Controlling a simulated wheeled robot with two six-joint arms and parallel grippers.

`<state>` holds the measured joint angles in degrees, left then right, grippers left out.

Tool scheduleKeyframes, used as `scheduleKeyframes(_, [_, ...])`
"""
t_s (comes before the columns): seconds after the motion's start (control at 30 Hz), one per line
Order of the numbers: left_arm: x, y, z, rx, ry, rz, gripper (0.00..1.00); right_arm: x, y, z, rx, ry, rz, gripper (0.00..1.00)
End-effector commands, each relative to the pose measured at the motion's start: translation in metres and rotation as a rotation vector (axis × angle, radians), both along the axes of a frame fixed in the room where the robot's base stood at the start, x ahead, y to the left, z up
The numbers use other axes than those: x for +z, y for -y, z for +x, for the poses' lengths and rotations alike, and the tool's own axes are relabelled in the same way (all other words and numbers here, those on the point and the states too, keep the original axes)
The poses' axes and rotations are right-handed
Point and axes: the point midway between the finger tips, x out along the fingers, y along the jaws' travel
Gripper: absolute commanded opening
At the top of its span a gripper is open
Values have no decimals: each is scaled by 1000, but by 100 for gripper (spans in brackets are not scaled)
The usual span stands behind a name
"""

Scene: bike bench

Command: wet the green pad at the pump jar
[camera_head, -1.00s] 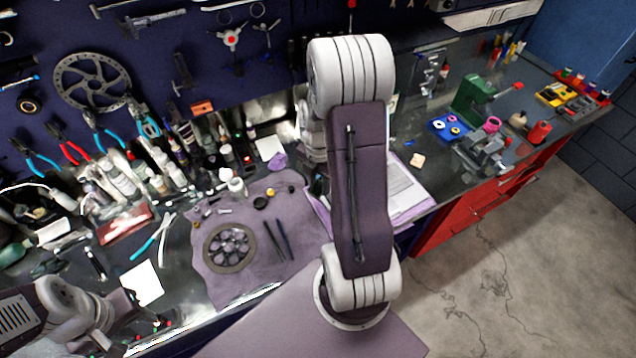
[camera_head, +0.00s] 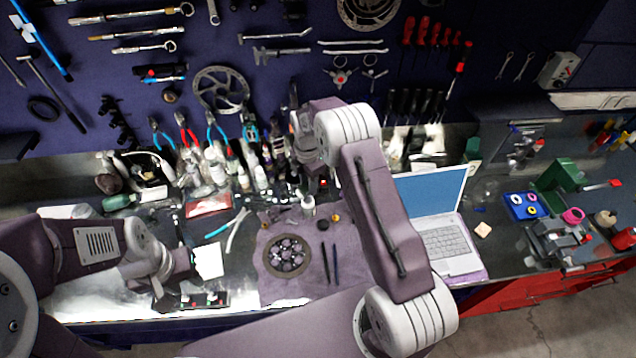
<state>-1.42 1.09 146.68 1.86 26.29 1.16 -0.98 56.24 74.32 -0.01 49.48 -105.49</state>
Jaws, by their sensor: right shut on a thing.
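A small white jar (camera_head: 308,207), possibly the pump jar, stands at the back edge of the purple mat; I cannot make out a pump on it. No green pad can be made out. My right arm crosses the middle of the head view, and its wrist end (camera_head: 304,146) shows behind the upper link, above the bottles.
The purple mat (camera_head: 268,288) carries a round sprocket (camera_head: 286,256) and two dark pens. Several bottles (camera_head: 215,170) crowd the back. An open laptop (camera_head: 445,240) stands right of my right arm. A blue tray (camera_head: 522,206) and a vise (camera_head: 558,245) are further right.

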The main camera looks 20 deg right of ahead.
Motion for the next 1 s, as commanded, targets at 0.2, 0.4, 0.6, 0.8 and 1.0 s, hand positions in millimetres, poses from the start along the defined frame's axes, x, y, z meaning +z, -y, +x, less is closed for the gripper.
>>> scheduleKeyframes(0.2, [-14,0,0,0,0,0,36,-18,1,0,0,0,0,0])
scheduleKeyframes(0.4, [-34,0,0,0,0,0,36,-45,1,0,0,0,0,0])
scheduleKeyframes(0.6, [-46,0,0,0,0,0,36,-63,1,0,0,1,0,0])
scheduleKeyframes(0.8, [-45,0,0,0,0,0,36,-63,1,0,0,1,0,0])
scheduleKeyframes(1.0, [-45,0,0,0,0,0,36,-63,1,0,0,1,0,0])
